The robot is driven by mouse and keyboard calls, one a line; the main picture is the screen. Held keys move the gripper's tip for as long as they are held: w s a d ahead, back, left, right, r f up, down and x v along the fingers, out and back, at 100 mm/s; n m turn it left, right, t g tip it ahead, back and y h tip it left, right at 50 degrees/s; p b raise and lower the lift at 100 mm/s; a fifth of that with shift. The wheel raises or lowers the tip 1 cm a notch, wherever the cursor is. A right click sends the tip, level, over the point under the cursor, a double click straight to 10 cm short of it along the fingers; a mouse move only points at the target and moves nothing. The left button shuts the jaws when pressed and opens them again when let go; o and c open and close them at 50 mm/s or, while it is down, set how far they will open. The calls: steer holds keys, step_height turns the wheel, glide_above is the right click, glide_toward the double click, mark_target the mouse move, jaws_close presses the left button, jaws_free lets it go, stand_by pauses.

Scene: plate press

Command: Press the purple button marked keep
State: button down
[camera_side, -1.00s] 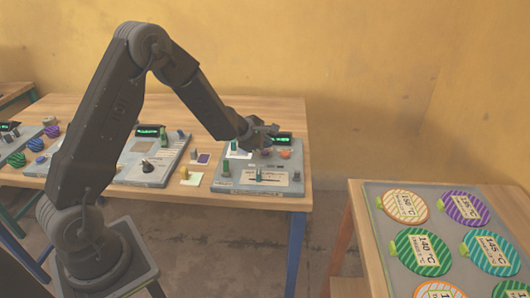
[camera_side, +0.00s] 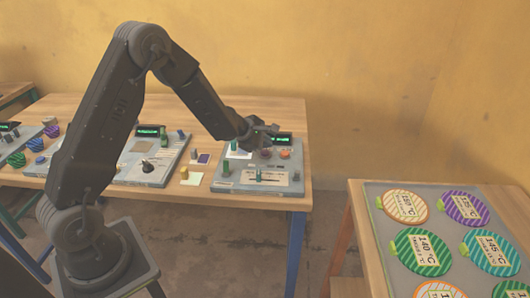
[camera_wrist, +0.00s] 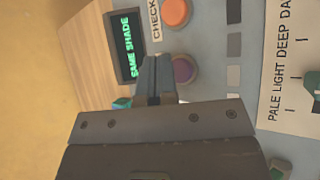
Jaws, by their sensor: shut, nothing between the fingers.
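The purple button (camera_wrist: 184,70) is round and sits on the grey control panel (camera_wrist: 205,12); in the side view it shows as a small dark purple knob (camera_side: 266,154) below my gripper (camera_side: 272,130). In the wrist view my gripper (camera_wrist: 155,62) is shut and empty, its fingers covering the left edge of the purple button. A gap shows between fingers and button in the side view. The button's label is not visible; the fingers may hide it.
An orange button (camera_wrist: 175,11) labelled CHECK is beside the purple one. A display (camera_wrist: 125,46) reads SAME SHADE. A slider (camera_wrist: 312,84) has a scale reading PALE, LIGHT, DEEP. Another panel (camera_side: 140,172) stands to the left; round patterned plates (camera_side: 422,250) lie on the right table.

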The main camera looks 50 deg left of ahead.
mark_target(265, 153)
steer(key=shift+f, duration=0.4)
steer(key=shift+f, duration=0.4)
stand_by(0.7)
steer(key=shift+r, duration=0.85)
steer(key=shift+r, duration=2.5)
